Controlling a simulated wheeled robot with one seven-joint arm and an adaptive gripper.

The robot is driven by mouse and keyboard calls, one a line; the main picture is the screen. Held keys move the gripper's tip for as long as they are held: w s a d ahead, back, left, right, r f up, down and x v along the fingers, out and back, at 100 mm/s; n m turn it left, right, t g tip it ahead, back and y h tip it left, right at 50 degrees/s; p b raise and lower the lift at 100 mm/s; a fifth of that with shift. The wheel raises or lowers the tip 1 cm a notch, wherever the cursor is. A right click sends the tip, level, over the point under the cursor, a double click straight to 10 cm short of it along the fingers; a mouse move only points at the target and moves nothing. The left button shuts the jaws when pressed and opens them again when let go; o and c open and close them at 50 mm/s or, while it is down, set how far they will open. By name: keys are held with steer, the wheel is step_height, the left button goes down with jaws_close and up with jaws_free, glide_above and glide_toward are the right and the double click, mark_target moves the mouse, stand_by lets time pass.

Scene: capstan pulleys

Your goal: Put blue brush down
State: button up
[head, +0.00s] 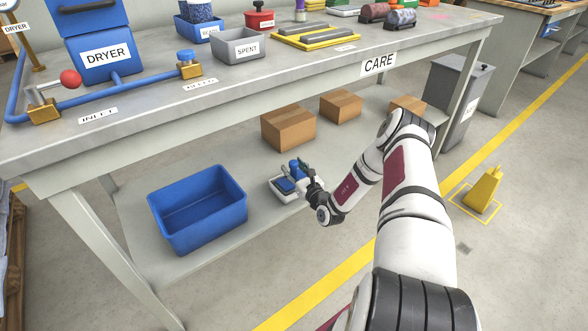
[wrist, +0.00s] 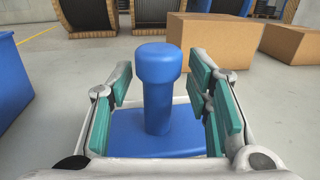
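The blue brush has an upright round handle with a wide knob on top and a flat blue base. In the wrist view its handle (wrist: 158,100) stands between my gripper's fingers (wrist: 160,88), with gaps on both sides. My gripper is open around it. The teal finger pads do not touch the handle. In the head view, the brush (head: 285,184) rests on a small white tray (head: 284,199) on the table's lower shelf (head: 240,244). My gripper (head: 306,172) is at the tray and partly hides the brush.
A blue open bin (head: 196,208) stands left of the tray on the shelf. Several cardboard boxes (head: 288,129) stand behind and to the right. Bare shelf lies between bin and tray.

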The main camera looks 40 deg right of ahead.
steer(key=shift+s+r, duration=0.15)
steer(key=s+a+p, duration=0.1)
steer(key=s+p, duration=0.3)
steer(key=s, duration=0.7)
steer(key=shift+s+a, duration=0.3)
